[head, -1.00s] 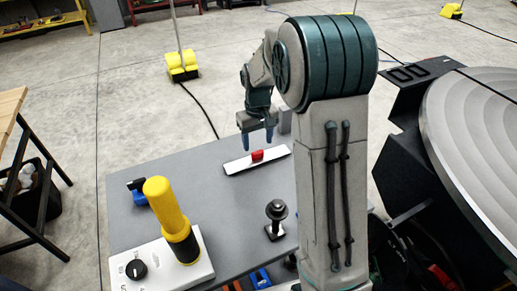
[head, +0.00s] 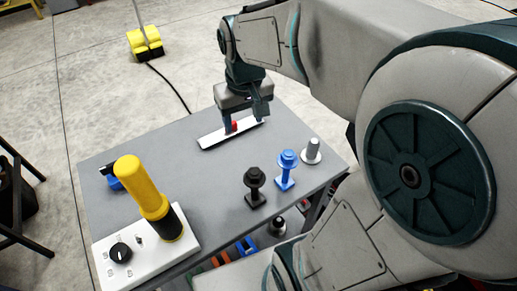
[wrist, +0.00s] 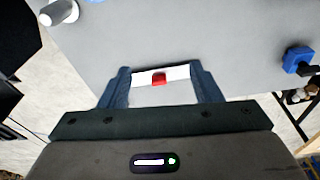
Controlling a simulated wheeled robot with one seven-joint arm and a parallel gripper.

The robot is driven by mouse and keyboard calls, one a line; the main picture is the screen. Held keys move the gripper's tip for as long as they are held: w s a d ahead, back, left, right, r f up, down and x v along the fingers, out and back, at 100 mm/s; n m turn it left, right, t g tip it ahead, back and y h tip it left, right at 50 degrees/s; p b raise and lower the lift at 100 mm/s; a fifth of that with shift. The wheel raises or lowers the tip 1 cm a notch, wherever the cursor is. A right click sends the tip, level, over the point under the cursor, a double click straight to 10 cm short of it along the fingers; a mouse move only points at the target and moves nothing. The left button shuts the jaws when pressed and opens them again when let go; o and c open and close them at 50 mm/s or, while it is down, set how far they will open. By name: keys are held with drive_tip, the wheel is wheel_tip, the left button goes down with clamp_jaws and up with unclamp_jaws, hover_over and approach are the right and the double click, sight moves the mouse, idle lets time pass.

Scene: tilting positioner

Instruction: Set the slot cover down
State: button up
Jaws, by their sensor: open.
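The slot cover (head: 213,138) is a long white strip with a small red grip (head: 234,126) on top. It lies flat on the grey table, near its far edge. In the wrist view the cover (wrist: 178,72) and its red grip (wrist: 159,80) show between the fingers. My gripper (head: 246,120) is open and low over the cover, with one finger close beside the red grip in the head view. In the wrist view the fingers of my gripper (wrist: 161,82) stand wide on either side of the grip, with gaps. Whether the fingertips touch the cover or table is unclear.
A black bolt (head: 255,186), a blue bolt (head: 287,168) and a grey pin (head: 311,151) stand at the table's right. A white control box (head: 145,250) with a yellow-topped handle (head: 140,186) is at front left. The table's (head: 205,180) middle is clear.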

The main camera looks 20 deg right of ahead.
drive_tip(key=shift+m+t, duration=0.4)
drive_tip(key=shift+t, duration=0.1)
drive_tip(key=s, duration=0.3)
drive_tip(key=s+f, duration=0.1)
drive_tip(key=s, duration=0.4)
drive_tip(key=shift+s+f, duration=0.35)
drive_tip(key=shift+f, duration=0.05)
drive_tip(key=shift+s+d+f, duration=0.1)
drive_tip(key=shift+s+f, duration=0.1)
drive_tip(key=shift+s, duration=0.2)
